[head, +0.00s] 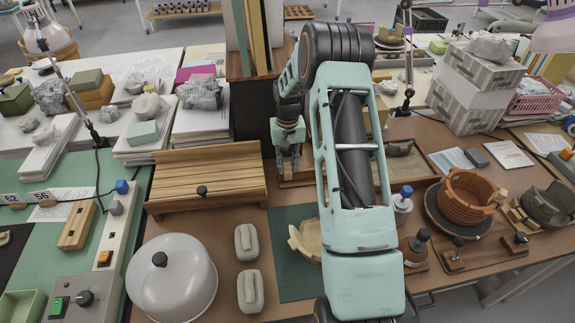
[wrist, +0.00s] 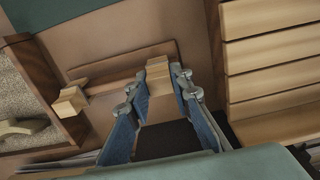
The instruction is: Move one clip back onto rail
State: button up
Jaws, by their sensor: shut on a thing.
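My gripper (wrist: 157,80) is shut on a pale wooden clip (wrist: 158,69), which sits between its two fingertips. A brown rail (wrist: 113,86) runs left from this clip over a brown base board (wrist: 125,62). A second pale wooden block (wrist: 71,102), like a clip, is at the rail's left end, apart from my gripper. I cannot tell whether the held clip is seated on the rail or just above it.
The slatted wooden rack (head: 212,180) stands close to the left; its slats (wrist: 270,60) fill the wrist view's right side. A sand-filled tray (wrist: 22,95) is at the wrist view's left. A white dome (head: 172,280) and an orange-brown pot (head: 467,195) stand farther off.

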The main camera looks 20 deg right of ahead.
jog(key=o, duration=0.8)
notch_tip(320, 180, up, 12)
jog(key=shift+r, duration=0.1)
dwell(0.4)
